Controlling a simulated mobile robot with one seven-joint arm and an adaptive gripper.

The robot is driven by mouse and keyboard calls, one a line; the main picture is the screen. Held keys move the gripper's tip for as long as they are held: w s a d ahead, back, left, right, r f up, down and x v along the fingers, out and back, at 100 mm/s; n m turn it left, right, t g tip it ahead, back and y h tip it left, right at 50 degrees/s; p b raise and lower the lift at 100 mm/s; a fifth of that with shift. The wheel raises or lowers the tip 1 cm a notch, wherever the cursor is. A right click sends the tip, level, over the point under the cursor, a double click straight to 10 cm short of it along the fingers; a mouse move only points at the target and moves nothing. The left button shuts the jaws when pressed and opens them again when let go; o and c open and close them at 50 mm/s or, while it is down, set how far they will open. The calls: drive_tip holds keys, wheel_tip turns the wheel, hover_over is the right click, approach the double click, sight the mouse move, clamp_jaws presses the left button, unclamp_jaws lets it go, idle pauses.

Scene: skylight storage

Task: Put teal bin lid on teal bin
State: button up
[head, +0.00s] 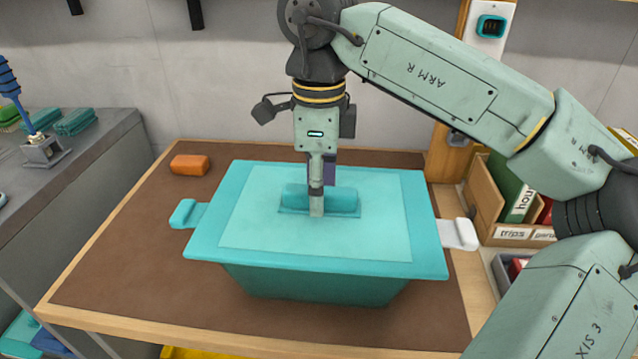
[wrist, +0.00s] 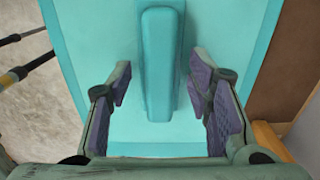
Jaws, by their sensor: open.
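The teal bin lid (head: 240,215) lies over the top of the teal bin (head: 310,285) on the table. It covers the bin's opening, and only the bin's front wall and its side handles show below it. The lid sits slightly turned; I cannot tell whether it is fully seated. The lid's raised handle (head: 340,200) runs across its middle, and it also fills the centre of the wrist view (wrist: 158,65). My gripper (head: 317,205) points down at the handle. In the wrist view my gripper (wrist: 164,100) has its purple-padded fingers apart, one on each side of the handle, with gaps.
An orange block (head: 190,165) lies at the table's back left. A white handle (head: 459,234) sticks out at the bin's right. A wooden file box (head: 485,205) stands to the right. A grey counter (head: 85,150) with folded cloths is at left. The brown tabletop (head: 120,260) is clear at left.

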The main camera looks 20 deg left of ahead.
drive_tip(key=shift+r, duration=0.15)
drive_tip(key=shift+r+p, duration=3.2)
drive_tip(key=shift+r, duration=0.7)
wheel_tip(320, 180, up, 8)
drive_tip(key=shift+f, duration=0.25)
